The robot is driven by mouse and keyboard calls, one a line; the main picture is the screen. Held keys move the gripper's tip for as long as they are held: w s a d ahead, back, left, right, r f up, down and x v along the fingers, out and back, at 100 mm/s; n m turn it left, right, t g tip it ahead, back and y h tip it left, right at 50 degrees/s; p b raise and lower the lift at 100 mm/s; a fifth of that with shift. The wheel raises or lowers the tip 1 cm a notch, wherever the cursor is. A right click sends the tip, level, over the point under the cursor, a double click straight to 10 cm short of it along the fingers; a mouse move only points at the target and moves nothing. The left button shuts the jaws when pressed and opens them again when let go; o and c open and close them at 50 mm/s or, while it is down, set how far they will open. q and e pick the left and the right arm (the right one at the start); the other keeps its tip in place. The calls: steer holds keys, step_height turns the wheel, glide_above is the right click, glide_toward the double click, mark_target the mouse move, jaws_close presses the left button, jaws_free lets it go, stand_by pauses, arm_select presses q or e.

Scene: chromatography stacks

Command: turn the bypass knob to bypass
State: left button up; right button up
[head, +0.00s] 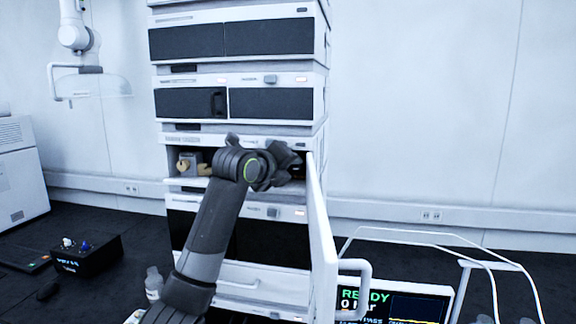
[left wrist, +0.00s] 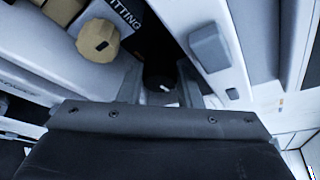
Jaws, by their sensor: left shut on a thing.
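My left gripper (head: 284,165) reaches into the open bay of the middle module in the stack (head: 240,143). In the head view the arm hides the knob and the fingertips. A tan fitting knob (left wrist: 98,40) sits left of the fingers, next to the lettering "FITTING".
The module's white door (head: 321,225) stands open just right of my left gripper. A screen (head: 392,304) reading "READY" stands at lower right.

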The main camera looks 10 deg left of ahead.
arm_select(q)
steer(key=shift+m, duration=0.5)
steer(key=o, duration=0.7)
steer(key=shift+s+a+r, duration=0.15)
steer(key=shift+s, duration=0.45)
steer(key=b+v, duration=0.5)
steer(key=v, duration=1.1)
steer(key=shift+r, duration=0.35)
steer(key=shift+f, duration=0.1)
